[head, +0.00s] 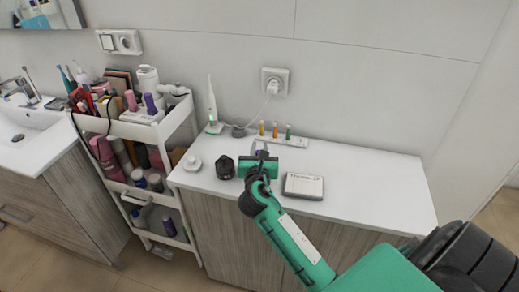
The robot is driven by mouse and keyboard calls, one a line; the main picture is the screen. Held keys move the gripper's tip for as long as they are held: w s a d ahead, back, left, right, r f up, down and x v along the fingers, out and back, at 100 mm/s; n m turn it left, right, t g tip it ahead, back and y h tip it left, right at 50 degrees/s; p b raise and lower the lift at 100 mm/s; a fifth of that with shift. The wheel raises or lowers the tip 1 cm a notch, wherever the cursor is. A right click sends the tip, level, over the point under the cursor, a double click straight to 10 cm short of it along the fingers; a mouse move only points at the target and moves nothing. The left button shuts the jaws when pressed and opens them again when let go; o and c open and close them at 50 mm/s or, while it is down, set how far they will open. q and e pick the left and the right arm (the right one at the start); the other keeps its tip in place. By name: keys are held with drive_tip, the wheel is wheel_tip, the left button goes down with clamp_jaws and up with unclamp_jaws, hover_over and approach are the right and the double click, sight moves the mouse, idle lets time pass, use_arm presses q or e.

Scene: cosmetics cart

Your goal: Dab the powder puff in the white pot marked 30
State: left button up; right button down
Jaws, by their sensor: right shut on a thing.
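A small round white pot (193,162) stands at the left end of the white counter. Any marking on it is too small to read. My right gripper (260,156) is over the middle of the counter, to the right of the pot and apart from it. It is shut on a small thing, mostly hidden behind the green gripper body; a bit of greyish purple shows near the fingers. I cannot make out a powder puff for certain. My left gripper is not in view.
A black jar (225,167) stands between the white pot and my gripper. A flat pale box (303,186) lies to the right. A rack of coloured vials (275,137) and an electric toothbrush (212,108) are behind. A full cart (138,129) stands left. The counter's right end is clear.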

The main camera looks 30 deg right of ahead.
drive_tip(key=shift+f, duration=0.5)
idle(0.5)
idle(0.5)
wheel_tip(320, 180, up, 7)
drive_tip(key=p, duration=0.8)
idle(0.8)
